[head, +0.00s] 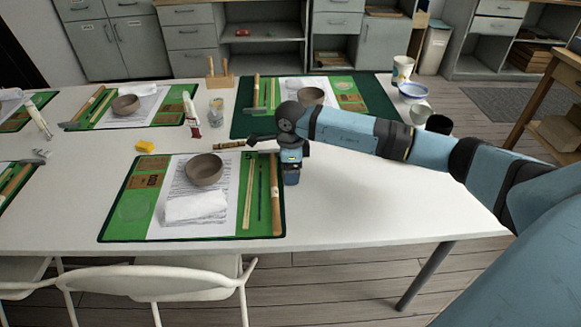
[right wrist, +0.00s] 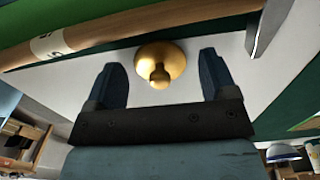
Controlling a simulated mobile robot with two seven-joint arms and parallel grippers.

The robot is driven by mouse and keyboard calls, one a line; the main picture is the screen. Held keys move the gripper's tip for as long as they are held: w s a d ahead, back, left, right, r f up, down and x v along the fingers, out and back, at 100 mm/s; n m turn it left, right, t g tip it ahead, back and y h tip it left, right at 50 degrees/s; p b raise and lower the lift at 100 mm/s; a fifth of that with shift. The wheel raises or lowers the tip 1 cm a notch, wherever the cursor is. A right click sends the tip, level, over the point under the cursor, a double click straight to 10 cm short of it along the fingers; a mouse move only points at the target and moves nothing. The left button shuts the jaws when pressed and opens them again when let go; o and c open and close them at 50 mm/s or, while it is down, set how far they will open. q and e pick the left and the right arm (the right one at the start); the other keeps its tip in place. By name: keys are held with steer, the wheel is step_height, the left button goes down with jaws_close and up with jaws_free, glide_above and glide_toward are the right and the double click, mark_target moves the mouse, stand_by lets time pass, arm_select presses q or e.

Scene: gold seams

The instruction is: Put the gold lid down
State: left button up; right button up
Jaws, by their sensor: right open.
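The gold lid (right wrist: 160,64) shows in the right wrist view, round and domed, its knob towards the camera. It appears to rest on the white tabletop (right wrist: 75,78). My right gripper (right wrist: 161,74) is open, with one finger on each side of the lid and a visible gap to both. In the head view my right gripper (head: 291,178) points down beside the near green mat (head: 112,232); the lid is not visible there, apparently hidden by my arm. My left gripper is not in view.
A wooden handle (right wrist: 110,35) lies close to the lid. The near mat holds a brown bowl (head: 204,169), papers and tools. A far mat (head: 375,98) lies behind my arm. A yellow sponge (head: 145,146) sits left. The tabletop right of the near mat is clear.

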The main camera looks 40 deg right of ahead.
step_height(320, 180, up, 13)
steer(key=p, duration=0.2)
stand_by(0.7)
